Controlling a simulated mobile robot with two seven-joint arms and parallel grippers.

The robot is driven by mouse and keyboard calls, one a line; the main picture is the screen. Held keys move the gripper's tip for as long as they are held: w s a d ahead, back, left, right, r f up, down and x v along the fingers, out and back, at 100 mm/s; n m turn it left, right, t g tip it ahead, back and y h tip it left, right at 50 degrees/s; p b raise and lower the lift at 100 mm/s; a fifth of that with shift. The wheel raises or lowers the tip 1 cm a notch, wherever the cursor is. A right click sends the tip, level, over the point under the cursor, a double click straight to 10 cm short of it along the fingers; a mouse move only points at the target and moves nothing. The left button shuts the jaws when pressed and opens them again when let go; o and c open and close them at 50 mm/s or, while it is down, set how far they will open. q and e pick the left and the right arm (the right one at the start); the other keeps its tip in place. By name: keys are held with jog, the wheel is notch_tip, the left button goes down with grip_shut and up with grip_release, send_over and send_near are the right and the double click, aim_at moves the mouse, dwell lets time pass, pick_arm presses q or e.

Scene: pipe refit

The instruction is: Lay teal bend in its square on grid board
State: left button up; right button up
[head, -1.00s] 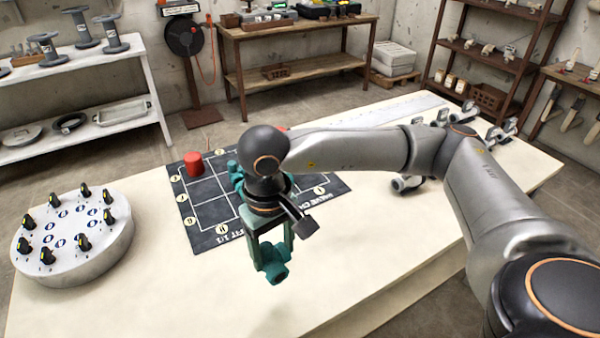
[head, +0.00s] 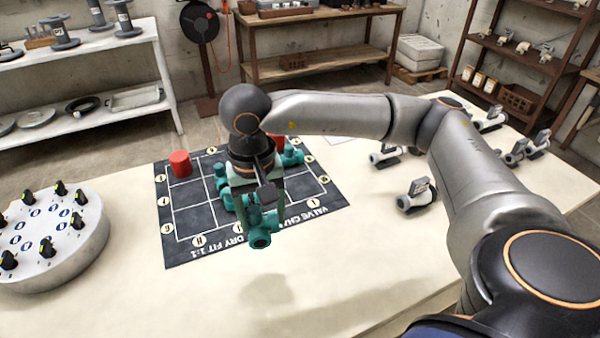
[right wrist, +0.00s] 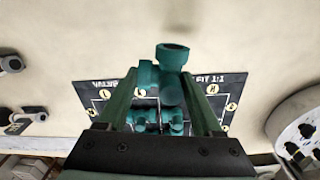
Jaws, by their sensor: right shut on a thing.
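My right gripper (head: 264,204) points down and is shut on the teal bend (head: 262,235). It holds the bend in the air, in line with the front edge of the grid board (head: 187,250) in the head view. In the right wrist view the bend (right wrist: 172,68) is between the fingers, with the board (right wrist: 232,82) below. The dark board has pale lines and round lettered labels. Other teal pieces (head: 222,180) lie on it, partly hidden by my gripper and arm. The bend's own square cannot be told. My left gripper is not in view.
A red cylinder (head: 180,163) stands at the board's back left. A round white stand (head: 55,245) with black-topped pieces is at the left. Grey-white valves (head: 415,196) lie on the table (head: 380,250) to the right. The table's front is clear.

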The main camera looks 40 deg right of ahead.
jog(key=w+d+r+m+b, duration=0.3)
jog(key=d+m+b, duration=0.45)
jog(key=m, duration=0.85)
jog(key=w+d+f, duration=0.2)
jog(key=d+f, duration=0.1)
jog(key=d, duration=0.1)
jog(key=w+d+f+p, duration=0.1)
jog(key=w+d+f, duration=0.4)
jog(key=d+f, duration=0.1)
jog(key=d, duration=0.1)
jog(key=shift+w+d, duration=0.3)
jog(key=shift+d, duration=0.05)
jog(key=shift+w+d+f, duration=0.15)
jog(key=shift+d+f, duration=0.1)
jog(key=shift+f, duration=0.15)
notch_tip(320, 180, down, 3)
jog(key=shift+d+f, duration=0.15)
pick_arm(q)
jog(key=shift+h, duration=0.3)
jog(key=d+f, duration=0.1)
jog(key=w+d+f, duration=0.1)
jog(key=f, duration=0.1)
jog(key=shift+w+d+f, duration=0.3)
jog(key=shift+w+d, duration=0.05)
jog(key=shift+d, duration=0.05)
pick_arm(e)
jog(key=shift+f, duration=0.1)
